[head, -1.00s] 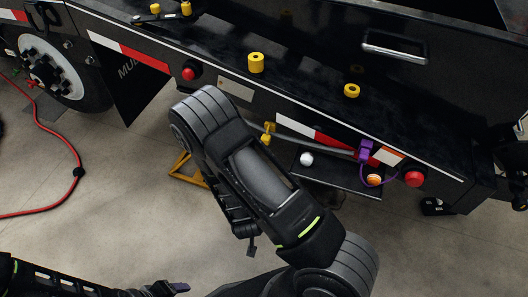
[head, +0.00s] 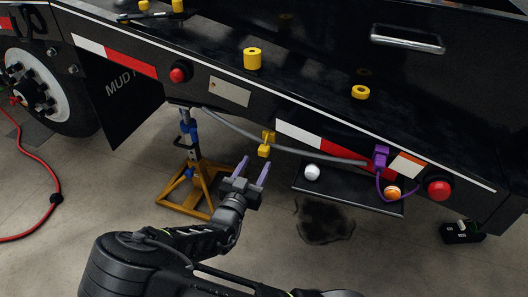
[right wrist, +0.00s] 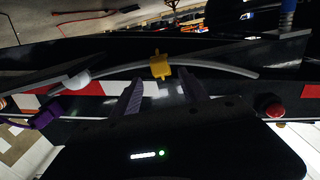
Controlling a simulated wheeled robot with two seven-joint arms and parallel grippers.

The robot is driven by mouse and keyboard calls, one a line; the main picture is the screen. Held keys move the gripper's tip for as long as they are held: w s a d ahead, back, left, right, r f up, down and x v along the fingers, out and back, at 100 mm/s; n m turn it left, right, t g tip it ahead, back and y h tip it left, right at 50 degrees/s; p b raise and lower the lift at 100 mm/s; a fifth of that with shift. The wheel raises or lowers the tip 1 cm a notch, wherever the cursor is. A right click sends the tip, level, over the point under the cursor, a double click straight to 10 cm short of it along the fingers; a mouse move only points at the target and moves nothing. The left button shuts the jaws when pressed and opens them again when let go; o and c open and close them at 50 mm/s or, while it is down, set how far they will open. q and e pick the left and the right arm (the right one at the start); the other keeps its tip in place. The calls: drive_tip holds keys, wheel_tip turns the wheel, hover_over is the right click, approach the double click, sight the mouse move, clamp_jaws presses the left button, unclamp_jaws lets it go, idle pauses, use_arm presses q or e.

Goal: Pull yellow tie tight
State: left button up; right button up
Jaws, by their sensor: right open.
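The yellow tie (head: 267,143) sits around a grey cable (head: 310,153) that runs along the lower edge of the trailer frame. It also shows in the right wrist view (right wrist: 160,67), just beyond the fingertips. My right gripper (head: 252,172) is open and empty, below and slightly left of the tie in the head view, apart from it. In the right wrist view its two purple fingers (right wrist: 166,90) point toward the cable on both sides of the tie. A purple tie (head: 380,158) holds the cable farther right. My left gripper is not in the head view now.
The black trailer frame (head: 215,62) overhangs the work area. A dark shelf (head: 345,187) with a white ball (head: 312,172) and an orange ball (head: 392,192) hangs below it. A yellow jack stand (head: 187,190) stands left of the gripper. A red hose (head: 52,168) lies on the floor.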

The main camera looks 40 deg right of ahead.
sight(262, 154)
drive_tip(key=b+x, duration=0.2)
drive_tip(key=x, duration=0.5)
drive_tip(key=shift+f, duration=0.2)
drive_tip(key=shift+w+d+r+b, duration=0.1)
drive_tip(key=shift+w+d+b, duration=0.1)
drive_tip(key=shift+d+b, duration=0.15)
drive_tip(key=shift+c, duration=0.4)
clamp_jaws()
idle(0.5)
